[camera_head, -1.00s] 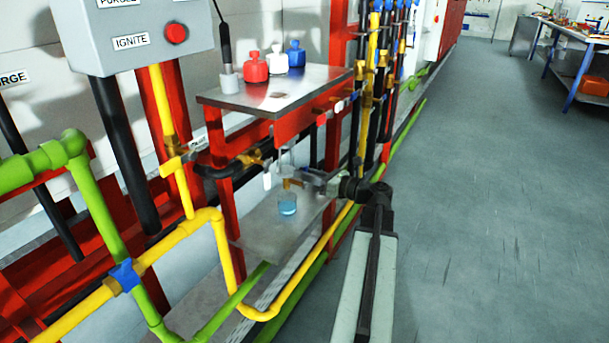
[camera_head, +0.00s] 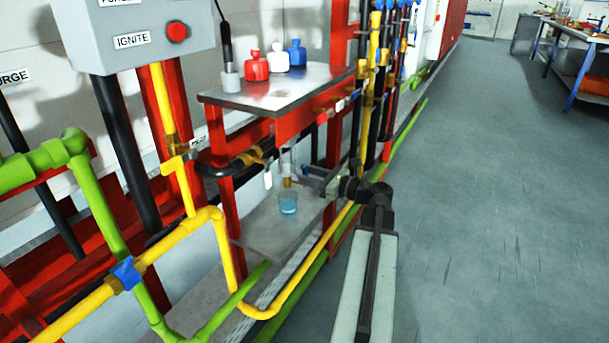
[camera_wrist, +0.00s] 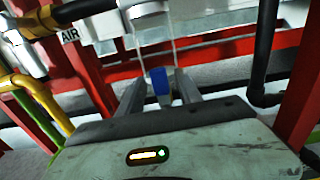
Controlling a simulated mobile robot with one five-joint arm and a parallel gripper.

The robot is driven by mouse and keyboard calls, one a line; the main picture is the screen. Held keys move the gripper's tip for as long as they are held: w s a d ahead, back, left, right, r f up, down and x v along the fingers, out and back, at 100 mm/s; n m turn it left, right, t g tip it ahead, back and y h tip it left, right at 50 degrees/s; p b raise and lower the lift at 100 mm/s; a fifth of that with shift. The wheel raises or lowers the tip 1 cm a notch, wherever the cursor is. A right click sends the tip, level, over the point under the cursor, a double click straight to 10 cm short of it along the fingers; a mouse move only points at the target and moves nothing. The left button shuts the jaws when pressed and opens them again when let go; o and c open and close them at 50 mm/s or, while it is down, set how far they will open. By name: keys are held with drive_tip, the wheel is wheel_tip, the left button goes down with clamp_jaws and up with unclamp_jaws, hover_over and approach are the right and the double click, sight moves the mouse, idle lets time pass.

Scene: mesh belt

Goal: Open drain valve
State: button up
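My gripper (camera_head: 316,183) reaches in from the right under the steel shelf, at the height of a glass tube and a small brass fitting (camera_head: 287,182). The fitting sits above a beaker with blue liquid (camera_head: 288,204). In the wrist view my gripper (camera_wrist: 160,88) has its fingers apart. A blue tab (camera_wrist: 160,82), perhaps the drain valve's handle, shows between them, with a narrow gap visible on each side. I cannot tell whether either finger touches it. The valve body is mostly hidden behind the tab and fingers.
The steel shelf (camera_head: 275,88) on a red frame carries red, white and blue bottles. A white-handled valve (camera_head: 268,180) hangs left of the fitting. Yellow pipe (camera_head: 230,270) and green pipe (camera_head: 235,300) run low in front. The floor on the right (camera_head: 480,200) is clear.

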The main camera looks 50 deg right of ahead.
drive_tip(key=v, duration=0.7)
drive_tip(key=shift+s, duration=0.4)
